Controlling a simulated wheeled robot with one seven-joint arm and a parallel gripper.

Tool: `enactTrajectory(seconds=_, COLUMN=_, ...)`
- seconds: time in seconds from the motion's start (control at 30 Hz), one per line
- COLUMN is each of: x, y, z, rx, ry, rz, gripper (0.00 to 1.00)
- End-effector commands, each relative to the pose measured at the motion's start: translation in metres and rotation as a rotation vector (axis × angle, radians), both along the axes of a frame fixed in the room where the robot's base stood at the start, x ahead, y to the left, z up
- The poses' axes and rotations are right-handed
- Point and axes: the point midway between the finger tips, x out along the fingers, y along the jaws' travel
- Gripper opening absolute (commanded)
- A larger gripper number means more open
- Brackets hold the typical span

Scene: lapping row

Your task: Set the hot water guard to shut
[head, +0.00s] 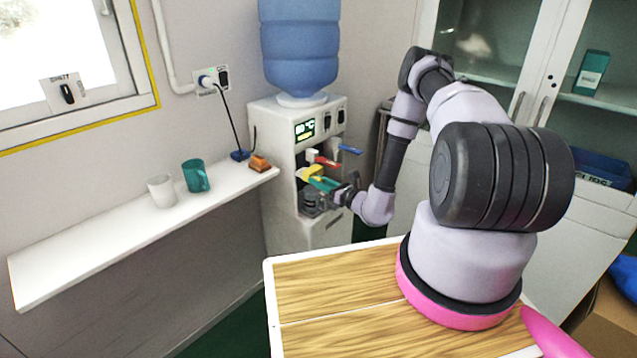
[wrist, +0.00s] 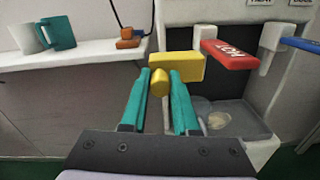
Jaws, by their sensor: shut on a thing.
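The water dispenser (head: 275,135) stands against the wall with a blue bottle on top. Its yellow guard (head: 310,173) has a flat plate (wrist: 187,66) and a rounded knob (wrist: 159,83). In the wrist view the plate sits just left of the red lever (wrist: 229,55) marked HOT, close to its left end. My gripper (head: 324,184) reaches in at the dispenser's front. In the wrist view its teal fingers (wrist: 161,93) are shut on the knob, one on each side. The knob's far side is hidden. The red lever (head: 327,161) also shows in the head view.
A blue lever (wrist: 302,44) is right of the red one. A drip tray (wrist: 228,119) lies below with a clear vessel. A shelf (head: 110,235) at left holds a white cup (head: 161,191), a teal mug (head: 196,176) and an orange-brown block (head: 260,163).

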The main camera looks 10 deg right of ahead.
Motion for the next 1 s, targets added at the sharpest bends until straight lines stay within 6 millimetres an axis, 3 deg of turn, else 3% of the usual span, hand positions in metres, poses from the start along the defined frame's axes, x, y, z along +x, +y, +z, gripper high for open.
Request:
enactTrajectory(seconds=0.2, x=0.020, y=-0.028, z=0.000, rx=-0.004, ry=-0.002, rz=-0.005, gripper=0.00)
enactTrajectory(seconds=0.5, x=0.022, y=-0.033, z=0.000, rx=-0.003, ry=-0.001, rz=-0.007, gripper=0.00)
enactTrajectory(seconds=0.53, x=0.023, y=-0.033, z=0.000, rx=-0.003, ry=-0.001, rz=-0.007, gripper=0.32)
enactTrajectory(seconds=0.6, x=0.023, y=-0.033, z=0.000, rx=-0.003, ry=-0.001, rz=-0.008, gripper=0.59)
enactTrajectory(seconds=1.0, x=0.017, y=-0.034, z=0.000, rx=-0.002, ry=0.001, rz=-0.004, gripper=0.59)
